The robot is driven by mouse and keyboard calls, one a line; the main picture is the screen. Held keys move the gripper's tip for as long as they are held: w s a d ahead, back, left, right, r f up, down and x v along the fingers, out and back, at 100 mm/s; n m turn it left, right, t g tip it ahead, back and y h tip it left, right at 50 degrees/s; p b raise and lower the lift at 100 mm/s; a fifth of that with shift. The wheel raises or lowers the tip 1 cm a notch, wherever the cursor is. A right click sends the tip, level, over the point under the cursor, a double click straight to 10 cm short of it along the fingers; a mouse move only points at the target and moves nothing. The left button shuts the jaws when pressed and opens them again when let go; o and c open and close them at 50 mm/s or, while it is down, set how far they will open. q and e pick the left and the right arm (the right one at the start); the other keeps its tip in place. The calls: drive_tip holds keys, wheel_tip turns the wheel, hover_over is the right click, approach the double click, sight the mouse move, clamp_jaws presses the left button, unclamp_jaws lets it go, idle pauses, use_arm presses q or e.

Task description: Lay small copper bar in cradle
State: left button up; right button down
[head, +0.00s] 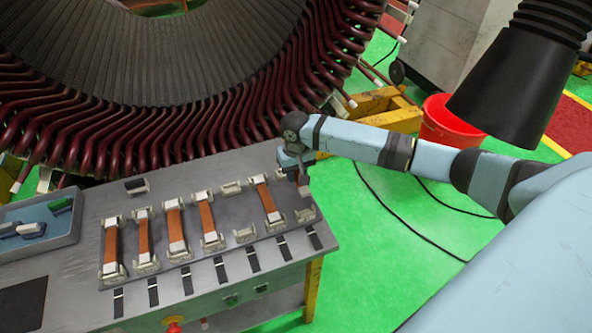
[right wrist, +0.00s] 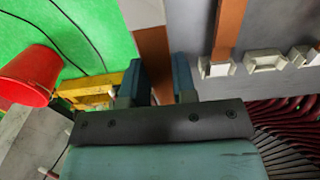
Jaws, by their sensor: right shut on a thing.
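My right gripper (head: 298,180) is over the right end of the bench, at the last cradle place. In the right wrist view its two blue fingers (right wrist: 158,84) are shut on a small copper bar (right wrist: 152,50). A pale block (right wrist: 143,13) shows at the bar's far end in that view. A pale cradle block (head: 305,214) stands near the bench's right edge, just in front of the gripper. The gripper hides most of the held bar in the head view, and I cannot tell whether the bar touches the cradle. My left gripper is not in view.
Several copper bars, one here (head: 266,200), lie across paired cradles on the grey bench (head: 75,275). One cradle pair (head: 245,233) is empty. A blue tray (head: 75,232) is at the left. The large stator (head: 250,100) stands close behind. A red bucket (head: 438,122) is on the floor.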

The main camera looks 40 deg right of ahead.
sight(296, 175)
wheel_tip(296, 175, down, 3)
drive_tip(key=b, duration=0.2)
drive_tip(key=shift+b, duration=0.3)
drive_tip(key=shift+f, duration=0.2)
wheel_tip(296, 175, down, 2)
drive_tip(key=shift+f, duration=0.25)
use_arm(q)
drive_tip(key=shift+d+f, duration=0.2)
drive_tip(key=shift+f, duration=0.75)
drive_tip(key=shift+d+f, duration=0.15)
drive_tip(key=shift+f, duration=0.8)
use_arm(e)
drive_tip(key=shift+f, duration=0.95)
drive_tip(key=c, duration=0.8)
unclamp_jaws()
drive_tip(key=shift+c, duration=0.2)
